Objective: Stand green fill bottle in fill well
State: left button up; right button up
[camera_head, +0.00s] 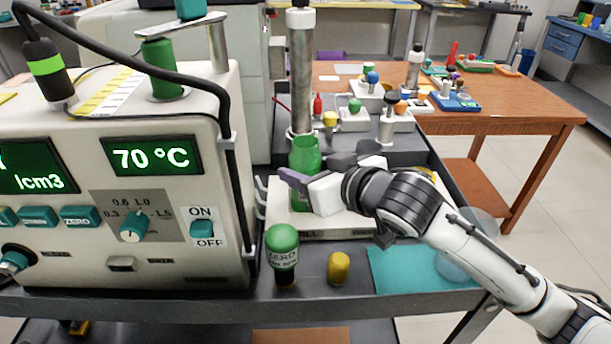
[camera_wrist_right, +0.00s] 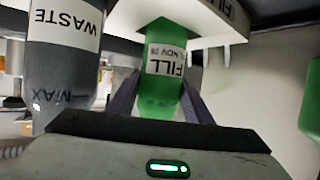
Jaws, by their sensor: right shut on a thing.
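My right gripper (camera_head: 300,186) is shut on the green fill bottle (camera_head: 305,155), which stands roughly upright over the white base plate (camera_head: 330,232). In the right wrist view, which looks upside down, the dark fingers pinch both sides of the green bottle (camera_wrist_right: 162,70) below its FILL label. Its lower end meets the white plate there; I cannot tell how deep it sits. The fill well itself is hidden by the bottle and gripper. My left gripper is not in view.
A grey WASTE bottle (camera_wrist_right: 65,75) stands beside the fill bottle. A green-capped ZERO bottle (camera_head: 283,252) and a yellow-capped vial (camera_head: 339,268) stand in front of the plate. The white analyser (camera_head: 110,180) is close on the left; a teal mat (camera_head: 410,268) lies front right.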

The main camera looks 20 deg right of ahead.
jog(key=shift+f, duration=0.3)
jog(key=shift+f, duration=0.2)
jog(key=o, duration=1.2)
jog(key=shift+o, duration=0.5)
